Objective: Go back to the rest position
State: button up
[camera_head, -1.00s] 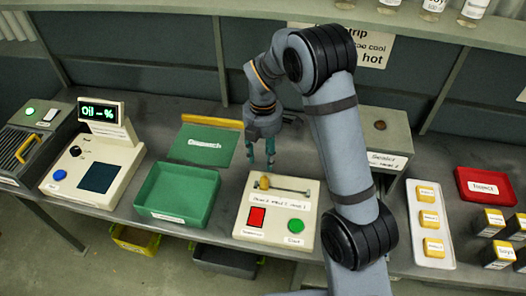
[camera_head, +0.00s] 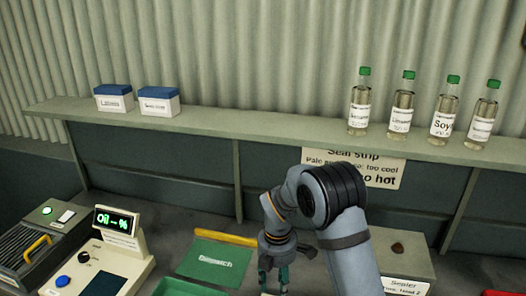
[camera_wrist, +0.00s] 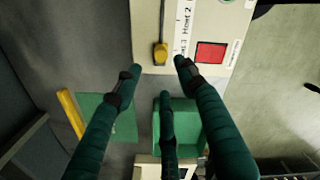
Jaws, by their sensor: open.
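My gripper (camera_head: 274,276) hangs near the bottom middle of the head view, its fingertips partly cut off by the frame edge. In the wrist view my gripper (camera_wrist: 158,82) has its dark green fingers spread with nothing between them. Beyond the fingertips is the cream control box with a yellow-knobbed lever (camera_wrist: 160,54) and a red button (camera_wrist: 210,52). The fingers look apart from the lever. The green tray (camera_wrist: 181,118) lies beyond the fingers in the wrist view.
A shelf (camera_head: 245,133) carries two blue-lidded boxes (camera_head: 136,99) and several green-capped bottles (camera_head: 401,105). The sealer (camera_head: 400,255) stands right of my arm. A green dispatch board (camera_head: 215,260) and the oil meter (camera_head: 105,255) are at the left.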

notch_tip(320, 180, down, 9)
jog(key=shift+r, duration=0.15)
jog(key=shift+d, duration=0.1)
jog(key=shift+s+d, duration=0.1)
jog(key=shift+d, duration=0.2)
jog(key=shift+a, duration=0.15)
